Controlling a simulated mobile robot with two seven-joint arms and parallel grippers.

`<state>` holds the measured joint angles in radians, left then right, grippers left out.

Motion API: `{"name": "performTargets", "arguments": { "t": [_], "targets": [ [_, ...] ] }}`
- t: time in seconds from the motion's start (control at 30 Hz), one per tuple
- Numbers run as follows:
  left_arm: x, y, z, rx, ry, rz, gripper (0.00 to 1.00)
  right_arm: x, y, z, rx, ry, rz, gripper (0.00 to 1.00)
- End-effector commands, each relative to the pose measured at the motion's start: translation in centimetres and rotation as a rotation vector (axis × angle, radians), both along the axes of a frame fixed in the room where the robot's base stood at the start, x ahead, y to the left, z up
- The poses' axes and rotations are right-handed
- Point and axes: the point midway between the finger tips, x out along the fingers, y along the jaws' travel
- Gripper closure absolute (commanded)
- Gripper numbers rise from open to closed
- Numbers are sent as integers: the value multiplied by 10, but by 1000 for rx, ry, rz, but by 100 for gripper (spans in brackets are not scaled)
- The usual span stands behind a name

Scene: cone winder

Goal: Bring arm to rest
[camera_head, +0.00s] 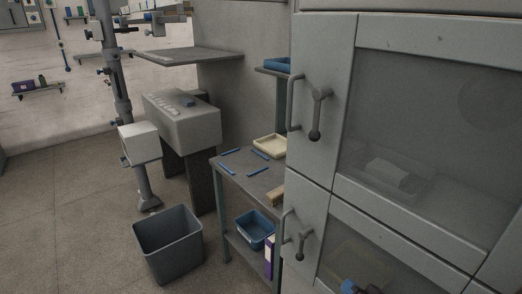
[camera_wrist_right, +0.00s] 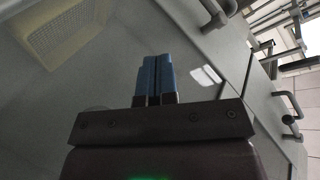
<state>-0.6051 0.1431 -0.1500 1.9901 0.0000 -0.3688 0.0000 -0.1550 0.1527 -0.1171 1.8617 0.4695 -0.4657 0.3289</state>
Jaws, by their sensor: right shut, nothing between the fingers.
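My right gripper (camera_head: 350,286) shows only in part at the bottom edge of the head view, in front of the lower glass door of the grey cabinet (camera_head: 325,150). In the right wrist view its two blue fingertips (camera_wrist_right: 155,62) are pressed together with nothing between them. The fingers point toward a glass-like pane with reflections, and I cannot tell the distance to it. My left gripper is in neither view.
The cabinet with bar handles (camera_head: 295,104) fills the right side. Beside it stands a small table (camera_head: 232,172) with a cream tray (camera_head: 270,146) and several blue strips. A grey bin (camera_head: 168,243) stands on the floor. Floor at the left (camera_head: 65,215) is clear.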

Motion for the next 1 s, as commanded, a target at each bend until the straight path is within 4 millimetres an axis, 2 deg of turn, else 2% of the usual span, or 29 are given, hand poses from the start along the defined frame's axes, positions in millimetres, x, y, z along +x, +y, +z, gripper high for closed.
{"name": "performTargets", "arguments": {
  "t": [0.1,0.23,0.33,0.5,0.6,0.7,1.0],
  "targets": [
    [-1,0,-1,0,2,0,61,-32,-16,-13,-310,-51,24,100],
    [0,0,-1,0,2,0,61,-82,-33,-32,-609,-49,57,100],
    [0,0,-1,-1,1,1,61,-119,-42,-47,-714,-9,71,100],
    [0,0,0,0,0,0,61,-169,-49,-70,-731,81,79,100],
    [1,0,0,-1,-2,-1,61,-184,-52,-78,-727,112,81,100],
    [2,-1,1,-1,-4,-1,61,-189,-53,-81,-726,124,81,100],
    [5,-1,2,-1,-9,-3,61,-189,-53,-82,-724,125,80,100]
  ]
}}
